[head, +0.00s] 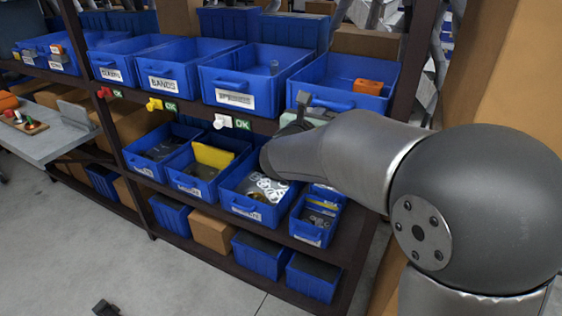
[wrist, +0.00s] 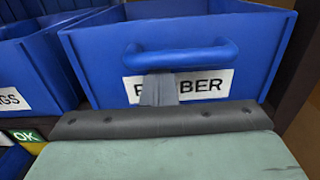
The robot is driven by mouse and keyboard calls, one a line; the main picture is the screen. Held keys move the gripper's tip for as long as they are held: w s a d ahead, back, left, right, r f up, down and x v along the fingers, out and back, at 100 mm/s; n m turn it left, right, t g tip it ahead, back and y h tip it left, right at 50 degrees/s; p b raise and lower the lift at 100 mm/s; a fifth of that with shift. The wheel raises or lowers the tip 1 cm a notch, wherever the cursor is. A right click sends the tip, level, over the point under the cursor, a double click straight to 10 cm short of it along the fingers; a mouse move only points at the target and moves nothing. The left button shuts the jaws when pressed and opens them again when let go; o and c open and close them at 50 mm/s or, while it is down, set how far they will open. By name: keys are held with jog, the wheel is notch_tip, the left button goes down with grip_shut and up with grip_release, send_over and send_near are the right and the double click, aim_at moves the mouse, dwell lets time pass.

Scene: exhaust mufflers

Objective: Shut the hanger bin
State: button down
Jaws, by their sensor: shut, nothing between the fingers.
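The blue bin (head: 370,106) at the right end of the upper shelf has an orange block (head: 368,86) inside. In the wrist view its front wall (wrist: 97,72) faces me, with a handle (wrist: 180,56) above a white label that reads "R…BBER", partly hidden by my fingers. I can read no label saying hanger. My gripper (head: 303,99) is shut and empty in front of this bin. In the wrist view the fingertips (wrist: 158,90) stand before the label, just below the handle. I cannot tell whether they touch the wall, or how far out the bin stands.
Other blue bins, such as the "BANDS" bin (head: 190,88), stand to the left on the same shelf. Lower bins (head: 262,212) hold small parts below. Green OK tags (head: 242,124) sit along the shelf edge. A dark upright post (head: 412,75) stands just right of the bin.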

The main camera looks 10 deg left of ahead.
jog(key=shift+w+d+r, duration=0.15)
jog(key=shift+w+r, duration=0.05)
jog(key=shift+r, duration=0.1)
jog(key=b+v, duration=0.1)
jog(key=v, duration=1.3)
jog(key=s+d+f+m+g+h+p, duration=0.1)
jog(key=s+d+f+m+g+p, duration=0.1)
jog(key=s+d+f+m+g, duration=0.25)
jog(key=s+d+f+m+g+h+p, duration=0.1)
jog(key=s+d+m+g, duration=0.1)
jog(key=d+m+g, duration=0.35)
jog(key=s+d+f+m+g+p, duration=0.25)
jog(key=s+d+m, duration=0.2)
jog(key=d, duration=0.45)
jog(key=s+a+f+m+g+y+p, duration=0.1)
jog(key=s+f+m+g+y, duration=0.1)
jog(key=s+m+y, duration=0.2)
jog(key=s+a+f+m+g+y+p, duration=0.1)
jog(key=s+f+m+g+y+p, duration=0.1)
jog(key=s+m, duration=0.5)
jog(key=f+m+y, duration=0.1)
jog(key=m+y, duration=0.1)
jog(key=m, duration=0.4)
jog(key=shift+s, duration=0.4)
